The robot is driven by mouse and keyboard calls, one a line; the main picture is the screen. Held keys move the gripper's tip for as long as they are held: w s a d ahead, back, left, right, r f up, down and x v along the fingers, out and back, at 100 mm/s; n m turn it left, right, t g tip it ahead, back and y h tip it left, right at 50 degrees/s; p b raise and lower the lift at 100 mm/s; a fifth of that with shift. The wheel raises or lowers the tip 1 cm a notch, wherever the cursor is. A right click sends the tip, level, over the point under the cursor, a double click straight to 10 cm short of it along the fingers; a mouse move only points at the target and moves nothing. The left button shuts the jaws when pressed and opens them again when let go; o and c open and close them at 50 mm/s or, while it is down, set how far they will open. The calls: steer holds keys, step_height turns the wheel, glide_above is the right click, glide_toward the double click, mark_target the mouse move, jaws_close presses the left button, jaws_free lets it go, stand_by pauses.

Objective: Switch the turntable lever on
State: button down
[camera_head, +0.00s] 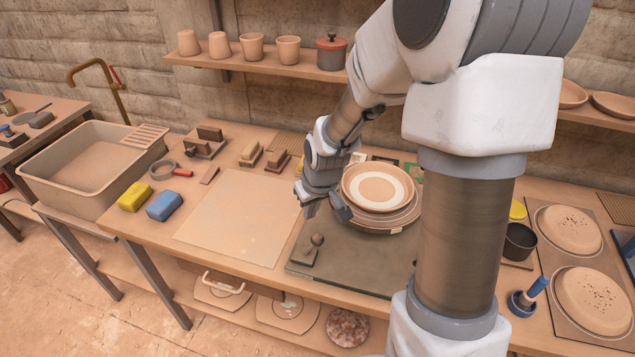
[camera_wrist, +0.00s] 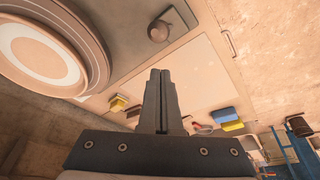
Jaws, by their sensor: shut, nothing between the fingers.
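The turntable (camera_head: 400,222) is a round disc on a dark grey-green base board on the table. A tan plate with a cream ring (camera_head: 378,190) sits on the disc; it also shows at the upper left of the wrist view (camera_wrist: 40,62). The lever (camera_head: 317,240) is a small round knob on a flat block at the front left of the base. The knob (camera_wrist: 159,30) is near the top of the wrist view. My gripper (camera_wrist: 160,72) is shut and empty. In the head view it hangs above and behind the lever, left of the plate, apart from the lever.
A pale board (camera_head: 238,215) lies left of the base. Yellow (camera_head: 134,196) and blue (camera_head: 164,205) sponges lie by the basin (camera_head: 85,165). A dark pot (camera_head: 519,241) and speckled round pieces (camera_head: 570,230) are at right. The space around the knob's front looks clear.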

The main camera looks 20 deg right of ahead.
steer(key=p+v, duration=0.1)
steer(key=v, duration=1.2)
steer(key=shift+r, duration=0.3)
